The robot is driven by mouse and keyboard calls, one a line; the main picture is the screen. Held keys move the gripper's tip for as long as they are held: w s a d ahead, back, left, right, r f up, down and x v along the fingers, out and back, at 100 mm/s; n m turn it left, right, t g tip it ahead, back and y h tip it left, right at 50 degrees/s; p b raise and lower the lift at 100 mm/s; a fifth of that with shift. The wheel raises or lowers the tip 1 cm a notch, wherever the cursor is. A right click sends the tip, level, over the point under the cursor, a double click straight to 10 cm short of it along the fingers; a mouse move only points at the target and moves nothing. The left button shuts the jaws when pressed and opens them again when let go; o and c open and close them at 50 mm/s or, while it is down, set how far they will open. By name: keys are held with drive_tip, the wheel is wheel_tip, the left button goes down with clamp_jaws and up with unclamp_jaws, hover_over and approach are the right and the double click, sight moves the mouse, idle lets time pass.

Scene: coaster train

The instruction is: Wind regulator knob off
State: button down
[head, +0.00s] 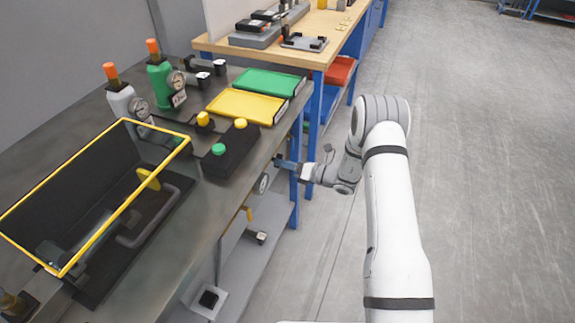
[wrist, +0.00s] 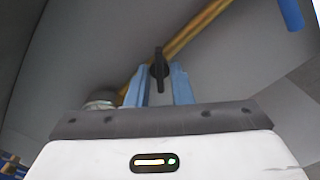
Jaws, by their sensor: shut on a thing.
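My gripper (head: 279,162) is at the front edge of the steel bench, low beside its right side. In the wrist view, its two blue fingers (wrist: 159,80) stand on either side of a slim black knob (wrist: 158,68) and are shut on it. The knob sits in front of a yellow pipe (wrist: 203,25) that runs diagonally behind it. In the head view the knob cannot be made out, as the fingers and bench edge cover that spot. A round gauge (head: 262,184) hangs below the bench edge, close to the gripper.
The steel bench (head: 205,215) carries a yellow-framed guard (head: 158,131), a black button box (head: 231,150), a yellow tray (head: 247,106) and a green tray (head: 268,83). Blue legs (head: 295,175) and a lower shelf (head: 245,270) are near my gripper. The floor (head: 480,150) on the right is clear.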

drive_tip(key=shift+a, duration=0.25)
drive_tip(key=n+b, duration=0.2)
drive_tip(key=shift+r+n, duration=0.1)
drive_tip(key=shift+n, duration=0.2)
idle(1.0)
drive_tip(key=c, duration=1.6)
unclamp_jaws()
drive_tip(key=shift+s, duration=0.1)
drive_tip(key=o, duration=0.3)
drive_tip(key=shift+d, duration=0.15)
